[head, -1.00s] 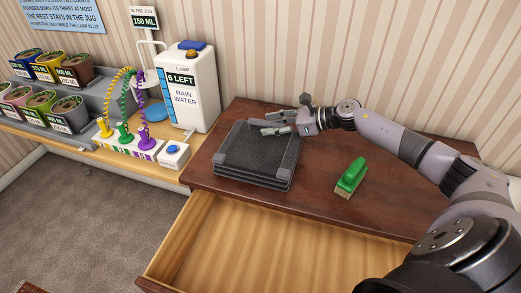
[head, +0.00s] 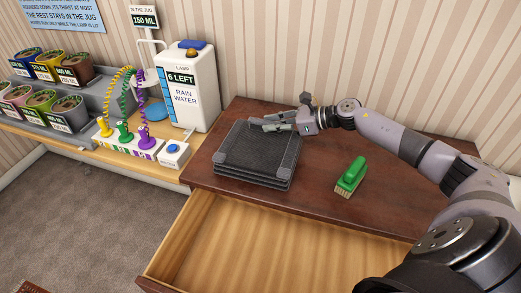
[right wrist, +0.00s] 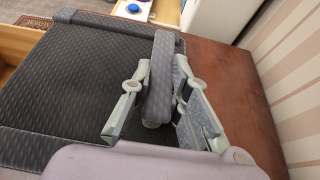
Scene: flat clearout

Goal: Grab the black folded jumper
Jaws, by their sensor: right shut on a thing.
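The black folded jumper (head: 257,150) lies flat as a square, layered bundle on the dark wooden top, left of centre in the head view. It also fills the left of the right wrist view (right wrist: 75,85). My right gripper (head: 262,124) reaches over its far right corner. In the right wrist view its two fingers (right wrist: 160,78) are closed on either side of a raised, rounded dark grey fold of the jumper. The bundle still rests on the top. My left gripper is not in view.
A green brush (head: 351,175) lies right of the jumper on the wooden top (head: 310,190). An open, empty drawer (head: 260,245) juts out below. The rain water tank (head: 188,85) and a blue-button box (head: 173,155) stand to the left. The striped wall is close behind.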

